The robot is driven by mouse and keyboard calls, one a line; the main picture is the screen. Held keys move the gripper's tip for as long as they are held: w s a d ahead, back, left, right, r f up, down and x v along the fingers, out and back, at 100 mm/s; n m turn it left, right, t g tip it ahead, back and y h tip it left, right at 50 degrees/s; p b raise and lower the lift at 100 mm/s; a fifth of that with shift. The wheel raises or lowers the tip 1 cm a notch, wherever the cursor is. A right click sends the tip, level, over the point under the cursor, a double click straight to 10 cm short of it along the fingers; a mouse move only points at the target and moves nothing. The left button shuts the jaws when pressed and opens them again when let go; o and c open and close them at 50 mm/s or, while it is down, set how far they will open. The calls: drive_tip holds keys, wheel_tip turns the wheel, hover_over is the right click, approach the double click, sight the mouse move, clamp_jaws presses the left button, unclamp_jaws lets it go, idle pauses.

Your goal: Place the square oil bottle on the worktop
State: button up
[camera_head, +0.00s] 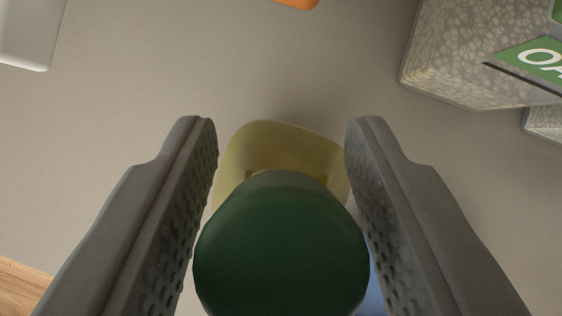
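The square oil bottle has a dark green cap (281,245) and a see-through yellowish body (272,146). I look down on it almost from above, so the cap hides much of the body. My gripper (281,150) has one grey ridged finger close against each side of the bottle, with no clear gap, and appears shut on it. The grey worktop (120,130) lies beyond the bottle. A soft shadow shows by the bottle's far edge; I cannot tell whether its base touches the surface.
A speckled stone-like block (455,65) with a green lettered label (535,57) stands at upper right. A white object (28,35) is at upper left and an orange one (297,3) at the top edge. A blue patch (374,295) shows beside the cap. Wood (20,285) shows at lower left.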

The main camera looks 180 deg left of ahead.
drive_tip(key=shift+o, duration=0.6)
drive_tip(key=shift+r, duration=0.2)
drive_tip(key=v, duration=1.1)
drive_tip(key=shift+s+r, duration=0.3)
